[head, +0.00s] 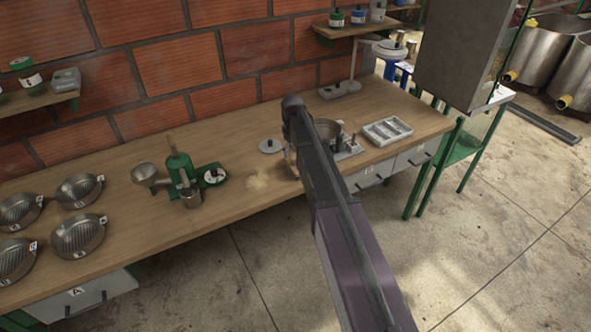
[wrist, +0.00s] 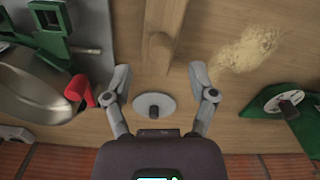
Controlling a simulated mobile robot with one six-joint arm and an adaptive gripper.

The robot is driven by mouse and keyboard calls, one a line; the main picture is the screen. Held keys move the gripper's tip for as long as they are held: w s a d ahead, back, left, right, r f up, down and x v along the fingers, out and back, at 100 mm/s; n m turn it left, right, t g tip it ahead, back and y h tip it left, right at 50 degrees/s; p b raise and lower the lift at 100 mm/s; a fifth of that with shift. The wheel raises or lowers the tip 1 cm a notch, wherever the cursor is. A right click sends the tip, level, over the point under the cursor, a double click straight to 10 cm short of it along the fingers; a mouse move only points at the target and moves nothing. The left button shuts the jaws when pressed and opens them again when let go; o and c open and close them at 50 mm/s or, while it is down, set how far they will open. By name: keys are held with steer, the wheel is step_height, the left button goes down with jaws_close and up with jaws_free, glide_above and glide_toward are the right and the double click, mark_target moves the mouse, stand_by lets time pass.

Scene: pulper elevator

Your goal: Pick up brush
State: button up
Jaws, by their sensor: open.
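The brush (wrist: 156,62) appears in the wrist view as a wooden piece with a rounded end, lying on the wooden worktop and running towards the top of the picture. Its bristles are not clearly visible. My gripper (wrist: 160,71) is open and empty above the worktop. The brush shows between its two spread fingers, and I see no contact.
A round metal lid (head: 270,146) lies near the brush, with spilled beige powder (head: 257,180) beside it. A green grinder-like device (head: 179,171) stands left. A metal bowl (head: 326,128) and grey tray (head: 388,131) are right. The brick wall (head: 180,62) rises behind.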

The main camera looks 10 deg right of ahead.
mark_target(293, 158)
steer(key=shift+f+b, duration=1.55)
steer(key=shift+f, duration=0.25)
jaws_close()
